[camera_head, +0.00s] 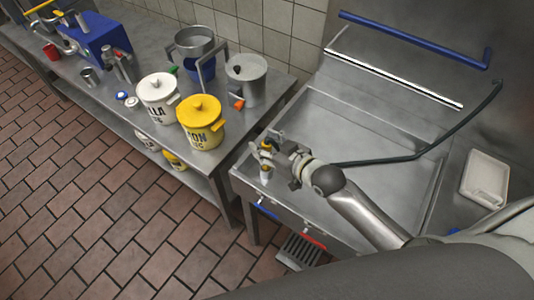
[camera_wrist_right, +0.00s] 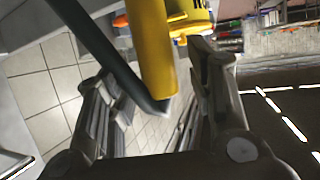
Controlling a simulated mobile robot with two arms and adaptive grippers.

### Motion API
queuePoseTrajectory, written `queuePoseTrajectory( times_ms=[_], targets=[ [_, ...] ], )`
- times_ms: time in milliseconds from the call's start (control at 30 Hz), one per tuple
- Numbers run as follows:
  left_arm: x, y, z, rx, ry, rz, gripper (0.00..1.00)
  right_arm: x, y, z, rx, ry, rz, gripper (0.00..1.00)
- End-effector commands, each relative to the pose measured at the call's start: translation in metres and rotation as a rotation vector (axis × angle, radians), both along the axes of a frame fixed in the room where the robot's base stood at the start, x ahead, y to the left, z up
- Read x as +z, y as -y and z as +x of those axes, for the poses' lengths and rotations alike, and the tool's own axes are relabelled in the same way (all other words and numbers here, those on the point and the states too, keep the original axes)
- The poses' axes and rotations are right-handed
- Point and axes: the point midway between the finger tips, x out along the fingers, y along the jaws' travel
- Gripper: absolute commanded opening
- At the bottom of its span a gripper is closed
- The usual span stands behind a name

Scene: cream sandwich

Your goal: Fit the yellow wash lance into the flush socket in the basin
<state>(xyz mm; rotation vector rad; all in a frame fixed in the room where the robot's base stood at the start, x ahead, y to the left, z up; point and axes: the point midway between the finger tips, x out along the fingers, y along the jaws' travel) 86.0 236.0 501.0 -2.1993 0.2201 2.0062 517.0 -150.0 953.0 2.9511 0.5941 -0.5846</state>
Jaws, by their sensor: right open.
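My right gripper (camera_head: 272,160) is over the left side of the steel basin (camera_head: 345,125). It is open in the right wrist view (camera_wrist_right: 155,85). There the yellow wash lance (camera_wrist_right: 153,45) shows as a yellow cylinder between the spread fingers, its lower end meeting a dark hose (camera_wrist_right: 100,52). I cannot tell whether a finger touches it. In the head view only small yellow bits (camera_head: 266,147) show at the fingers, and the hose (camera_head: 425,150) runs right from there. I cannot make out the flush socket. My left gripper is not in view.
The steel counter (camera_head: 225,160) at the left holds a yellow pot (camera_head: 202,125), a white pot (camera_head: 158,97), a steel pot (camera_head: 247,80) and a blue machine (camera_head: 100,40). A white tray (camera_head: 485,178) lies right of the basin. A blue bar (camera_head: 415,41) is on the back wall.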

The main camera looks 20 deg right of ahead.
Motion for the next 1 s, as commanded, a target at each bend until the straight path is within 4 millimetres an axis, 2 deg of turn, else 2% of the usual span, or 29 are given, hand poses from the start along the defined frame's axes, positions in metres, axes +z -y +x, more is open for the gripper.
queuePoseTrajectory(
  times_ms=[100,200,833,933,1000],
  targets=[
    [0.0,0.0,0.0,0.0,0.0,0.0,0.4,0.019,0.0,0.0,0.001,0.004,-0.001,0.49],
    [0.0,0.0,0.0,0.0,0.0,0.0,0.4,0.027,0.0,0.0,0.001,0.002,-0.001,0.49],
    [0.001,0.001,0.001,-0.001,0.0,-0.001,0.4,0.032,0.0,0.0,0.0,0.0,-0.001,0.49],
    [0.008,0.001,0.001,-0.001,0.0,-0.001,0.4,0.04,0.0,0.0,0.0,0.001,0.0,0.49],
    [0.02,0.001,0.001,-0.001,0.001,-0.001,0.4,0.051,0.0,0.0,0.0,0.001,0.0,0.49]
  ],
)
